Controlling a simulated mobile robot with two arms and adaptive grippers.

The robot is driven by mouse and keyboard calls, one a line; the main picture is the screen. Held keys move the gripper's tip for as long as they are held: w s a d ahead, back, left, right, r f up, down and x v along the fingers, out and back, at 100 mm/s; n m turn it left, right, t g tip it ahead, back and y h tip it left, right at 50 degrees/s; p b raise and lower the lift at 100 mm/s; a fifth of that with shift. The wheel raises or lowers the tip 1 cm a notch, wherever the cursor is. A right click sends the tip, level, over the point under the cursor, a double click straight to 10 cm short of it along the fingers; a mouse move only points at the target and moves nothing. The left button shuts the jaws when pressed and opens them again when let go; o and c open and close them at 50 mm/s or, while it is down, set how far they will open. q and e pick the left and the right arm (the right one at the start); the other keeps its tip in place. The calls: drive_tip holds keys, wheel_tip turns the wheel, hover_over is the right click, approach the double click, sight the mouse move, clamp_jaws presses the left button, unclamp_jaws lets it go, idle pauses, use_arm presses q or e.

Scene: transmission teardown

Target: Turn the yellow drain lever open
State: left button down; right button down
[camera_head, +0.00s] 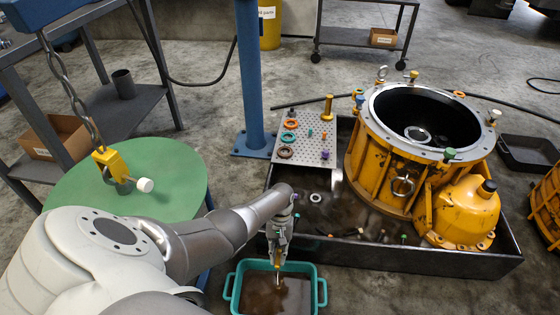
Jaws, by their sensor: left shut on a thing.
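My left gripper (278,258) points down at the near left edge of the dark drip tray (400,257), just above a teal bin. It is shut on a small yellow piece at its fingertips, which looks like the yellow drain lever (278,264). The fingers hide most of the lever, so its angle cannot be told. A thin pale piece shows just below the fingertips, over the bin. My right gripper is not in view.
The teal bin (322,291) holds brown content. A big yellow transmission housing (385,170) stands in the tray, beside a perforated plate (311,130) with rings and small parts. A blue post (251,80), a round green table (165,165) and a hanging chain hook (112,165) are on the left.

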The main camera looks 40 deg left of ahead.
use_arm(q)
drive_tip(key=shift+s+m, duration=0.1)
drive_tip(key=shift+m, duration=0.2)
drive_tip(key=c, duration=1.7)
unclamp_jaws()
drive_tip(key=v, duration=1.2)
drive_tip(key=shift+d, duration=0.15)
